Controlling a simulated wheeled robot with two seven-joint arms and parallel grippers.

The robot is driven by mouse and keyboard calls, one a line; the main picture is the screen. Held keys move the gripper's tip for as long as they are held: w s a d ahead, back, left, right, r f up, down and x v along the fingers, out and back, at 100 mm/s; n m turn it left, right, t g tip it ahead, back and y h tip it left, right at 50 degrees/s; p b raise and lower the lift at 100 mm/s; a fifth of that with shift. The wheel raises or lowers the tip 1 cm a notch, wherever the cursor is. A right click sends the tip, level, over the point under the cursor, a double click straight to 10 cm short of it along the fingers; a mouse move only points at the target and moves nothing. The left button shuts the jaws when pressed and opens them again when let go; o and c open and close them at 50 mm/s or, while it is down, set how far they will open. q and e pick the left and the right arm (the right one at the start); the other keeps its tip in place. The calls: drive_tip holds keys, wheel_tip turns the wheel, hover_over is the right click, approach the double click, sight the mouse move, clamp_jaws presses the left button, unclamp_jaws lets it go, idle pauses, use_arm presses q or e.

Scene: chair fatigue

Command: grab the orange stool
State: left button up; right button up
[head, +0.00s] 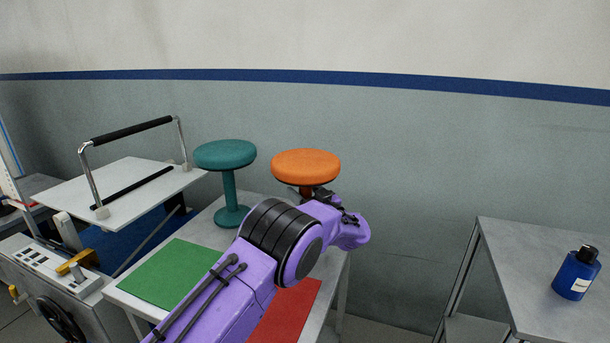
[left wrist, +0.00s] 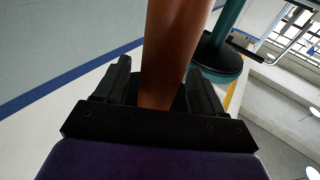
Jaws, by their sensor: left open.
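The orange stool (head: 306,165) stands upright at the back of the grey table, its round padded seat in clear view in the head view. My purple left arm hides its lower part and base there. My left gripper (head: 308,191) is just under the seat, at the post. In the left wrist view the orange-brown post (left wrist: 172,50) runs between the two black fingers of my left gripper (left wrist: 160,82), which are open on either side of it. I cannot tell whether a finger touches the post. My right gripper is not in view.
A green mat (head: 172,272) and red mat (head: 290,315) lie on the table (head: 205,232). A blue bottle (head: 576,274) stands on the right table (head: 530,262).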

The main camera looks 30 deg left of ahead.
use_arm(q)
drive_tip(key=shift+d, duration=0.15)
clamp_jaws()
drive_tip(key=shift+w+r, duration=0.1)
drive_tip(key=shift+r, duration=0.1)
